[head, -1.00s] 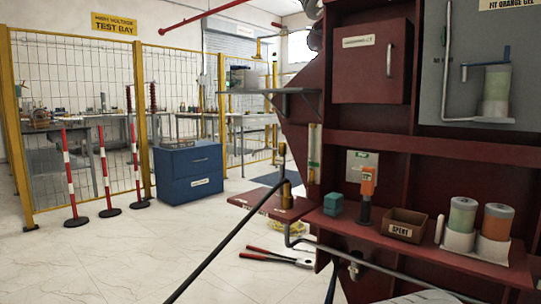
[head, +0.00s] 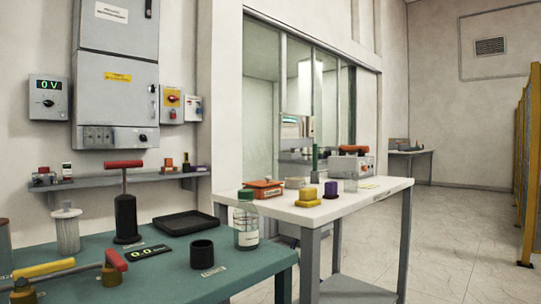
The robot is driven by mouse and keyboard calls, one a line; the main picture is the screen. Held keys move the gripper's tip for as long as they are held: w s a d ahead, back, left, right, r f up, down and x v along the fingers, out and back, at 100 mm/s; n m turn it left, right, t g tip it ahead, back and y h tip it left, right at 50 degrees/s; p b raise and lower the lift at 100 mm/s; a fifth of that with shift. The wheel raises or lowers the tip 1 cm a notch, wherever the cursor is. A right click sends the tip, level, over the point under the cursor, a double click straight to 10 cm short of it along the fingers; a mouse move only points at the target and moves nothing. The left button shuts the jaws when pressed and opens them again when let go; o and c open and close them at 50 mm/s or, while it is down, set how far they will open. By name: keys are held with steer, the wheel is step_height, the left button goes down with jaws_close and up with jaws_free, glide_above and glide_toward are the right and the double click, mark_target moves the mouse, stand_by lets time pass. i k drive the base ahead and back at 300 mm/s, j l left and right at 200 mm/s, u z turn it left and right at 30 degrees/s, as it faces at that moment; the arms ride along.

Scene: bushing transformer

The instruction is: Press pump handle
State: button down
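A black upright cylinder with a thin rod and a red T-shaped handle (head: 125,164) stands on the green-topped bench (head: 190,276) at the left in the head view. It looks like a hand pump (head: 126,218), and its handle is raised well above the body. A small black display (head: 148,253) reading about 0.0 lies in front of it. My gripper is not in view, and nothing is seen touching the red handle.
A black tray (head: 190,222), a black cup (head: 202,254) and a clear bottle (head: 246,220) share the bench. A yellow-and-red bar (head: 45,268) sits at front left. A white table (head: 330,208) with small items adjoins on the right. Open floor (head: 450,240) lies at right.

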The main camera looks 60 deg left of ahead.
mark_target(124, 165)
steer(key=l+u, duration=0.1)
steer(key=u, duration=0.9)
steer(key=l+u, duration=0.15)
steer(key=u, duration=0.85)
steer(key=k+l, duration=0.05)
